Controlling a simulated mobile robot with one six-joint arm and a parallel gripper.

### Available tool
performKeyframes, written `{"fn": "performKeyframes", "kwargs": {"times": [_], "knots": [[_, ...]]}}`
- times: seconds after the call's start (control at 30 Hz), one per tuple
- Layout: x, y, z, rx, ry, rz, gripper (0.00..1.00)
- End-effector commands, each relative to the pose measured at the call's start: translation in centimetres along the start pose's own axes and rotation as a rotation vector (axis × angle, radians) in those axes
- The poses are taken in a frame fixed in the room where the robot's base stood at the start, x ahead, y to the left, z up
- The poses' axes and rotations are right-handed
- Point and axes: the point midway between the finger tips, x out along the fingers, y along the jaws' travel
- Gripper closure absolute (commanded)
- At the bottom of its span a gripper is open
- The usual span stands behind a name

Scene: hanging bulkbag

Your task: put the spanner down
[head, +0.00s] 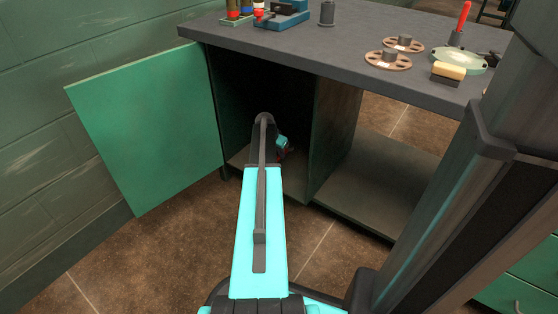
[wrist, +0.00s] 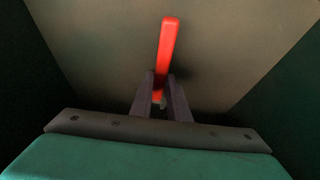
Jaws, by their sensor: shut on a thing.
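The spanner (wrist: 166,45) shows in the wrist view as a long, bright red bar, probably its handle. My gripper (wrist: 161,80) is shut on it, with one dark finger on each side. The bar points up and away in the picture, over a pale flat surface (wrist: 100,35). I cannot tell whether it touches that surface. In the head view my arm reaches into the open cupboard (head: 335,135) under the bench, and the spanner and fingers are mostly hidden there in shadow.
The green cupboard door (head: 150,125) stands open at the left. Dark walls flank the gripper in the wrist view. The grey bench top (head: 330,50) holds reels (head: 388,60), a green dish (head: 460,60) and a blue tool (head: 288,12). An open lower shelf (head: 385,185) lies right of the cupboard.

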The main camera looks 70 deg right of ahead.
Motion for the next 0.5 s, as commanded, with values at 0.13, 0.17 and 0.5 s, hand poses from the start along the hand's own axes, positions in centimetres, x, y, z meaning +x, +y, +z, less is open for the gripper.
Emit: {"fn": "performKeyframes", "kwargs": {"times": [0.13,0.17,0.5], "knots": [[2.0,0.1,0.9,0.0,0.0,0.0,1.0],[2.3,0.1,1.0,0.0,0.0,0.0,1.0],[3.2,0.1,1.3,0.001,0.001,0.0,1.0]]}}
